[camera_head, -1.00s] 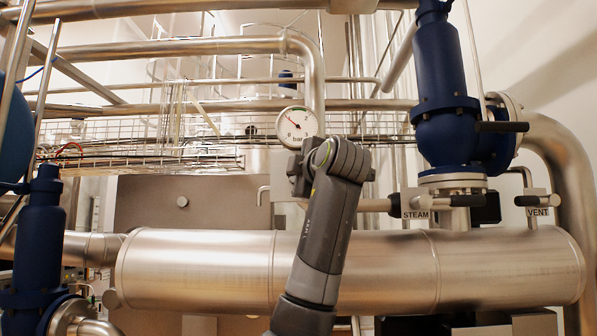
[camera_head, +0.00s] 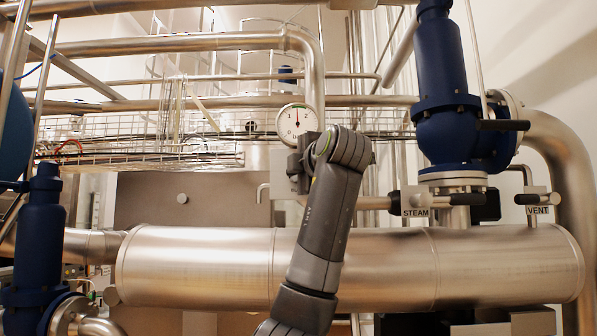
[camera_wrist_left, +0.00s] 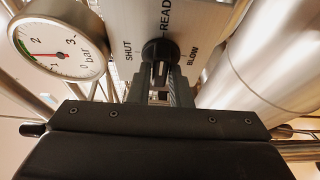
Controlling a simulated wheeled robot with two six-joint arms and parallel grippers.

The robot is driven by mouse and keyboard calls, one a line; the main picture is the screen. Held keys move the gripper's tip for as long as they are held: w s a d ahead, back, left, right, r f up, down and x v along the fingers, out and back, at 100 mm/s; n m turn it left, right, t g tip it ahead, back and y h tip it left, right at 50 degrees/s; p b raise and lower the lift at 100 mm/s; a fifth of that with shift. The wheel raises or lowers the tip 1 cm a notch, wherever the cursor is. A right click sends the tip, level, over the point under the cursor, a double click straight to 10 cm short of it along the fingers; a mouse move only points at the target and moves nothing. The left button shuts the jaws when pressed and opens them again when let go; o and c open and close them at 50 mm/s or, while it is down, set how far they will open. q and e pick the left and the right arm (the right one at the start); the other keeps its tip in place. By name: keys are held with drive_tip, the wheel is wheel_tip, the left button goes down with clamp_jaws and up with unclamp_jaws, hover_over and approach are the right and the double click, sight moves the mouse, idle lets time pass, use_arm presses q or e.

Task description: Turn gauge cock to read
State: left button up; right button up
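The round white pressure gauge (camera_head: 297,121) is above my left wrist in the head view; its needle points about straight up. The fingertips are partly hidden. My right gripper is not in view.
A large horizontal steel vessel (camera_head: 200,268) lies below and behind my arm. Pipes and a wire tray (camera_head: 120,145) fill the back.

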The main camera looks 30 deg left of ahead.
use_arm(q)
drive_tip(key=o, duration=0.3)
drive_tip(key=shift+o, duration=0.2)
drive_tip(key=b+v, duration=0.7)
drive_tip(key=v, duration=1)
drive_tip(key=shift+s+d, duration=0.15)
